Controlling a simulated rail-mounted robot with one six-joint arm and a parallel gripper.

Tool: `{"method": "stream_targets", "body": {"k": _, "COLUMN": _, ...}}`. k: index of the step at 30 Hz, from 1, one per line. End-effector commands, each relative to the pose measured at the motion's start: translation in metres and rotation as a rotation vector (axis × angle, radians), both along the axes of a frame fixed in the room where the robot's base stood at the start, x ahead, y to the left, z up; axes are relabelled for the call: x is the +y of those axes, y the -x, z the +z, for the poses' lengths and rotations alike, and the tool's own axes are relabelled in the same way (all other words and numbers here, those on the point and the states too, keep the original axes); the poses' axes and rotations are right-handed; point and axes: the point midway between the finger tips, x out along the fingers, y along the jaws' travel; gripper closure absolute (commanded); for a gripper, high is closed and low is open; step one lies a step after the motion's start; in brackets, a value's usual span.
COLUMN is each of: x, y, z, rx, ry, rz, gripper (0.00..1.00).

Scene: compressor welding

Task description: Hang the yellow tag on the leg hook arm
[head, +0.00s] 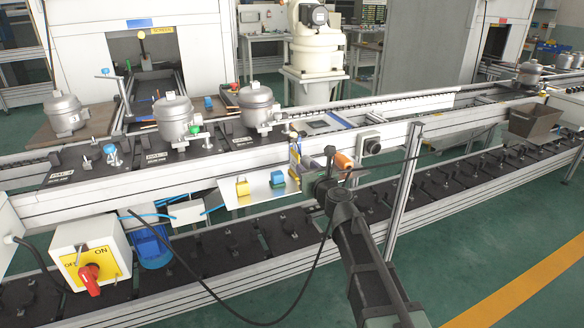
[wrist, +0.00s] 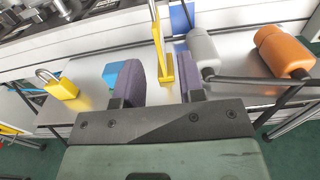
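The yellow tag (wrist: 161,50) stands upright, seen nearly edge-on, in the wrist view. It also shows as a thin yellow piece (head: 295,160) beside my gripper in the head view. My gripper (wrist: 158,76) is open, with its two dark padded fingers apart. The tag's lower end lies between the fingers, nearer the right one; I cannot tell whether they touch.
A pale shelf holds a yellow padlock (wrist: 60,88) and a blue block-like piece (wrist: 115,73). A red-handled switch box (head: 90,265) is at the left. Green floor lies open at the right.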

Motion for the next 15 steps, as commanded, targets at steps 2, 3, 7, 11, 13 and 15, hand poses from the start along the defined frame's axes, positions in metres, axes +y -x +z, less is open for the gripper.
{"method": "stream_targets", "body": {"k": 2, "x": 0.009, "y": -0.019, "z": 0.000, "rx": 0.000, "ry": 0.001, "rz": 0.001, "gripper": 0.64}}
{"method": "stream_targets", "body": {"k": 3, "x": 0.013, "y": -0.025, "z": 0.000, "rx": -0.001, "ry": 0.002, "rz": 0.001, "gripper": 0.64}}
{"method": "stream_targets", "body": {"k": 7, "x": 0.017, "y": -0.031, "z": 0.000, "rx": -0.001, "ry": 0.002, "rz": 0.000, "gripper": 0.64}}
{"method": "stream_targets", "body": {"k": 11, "x": 0.021, "y": -0.037, "z": 0.001, "rx": -0.001, "ry": 0.003, "rz": 0.001, "gripper": 0.64}}
{"method": "stream_targets", "body": {"k": 13, "x": 0.028, "y": -0.048, "z": 0.001, "rx": -0.001, "ry": 0.003, "rz": 0.002, "gripper": 0.64}}
{"method": "stream_targets", "body": {"k": 15, "x": 0.035, "y": -0.061, "z": 0.002, "rx": -0.001, "ry": 0.003, "rz": 0.002, "gripper": 0.64}}
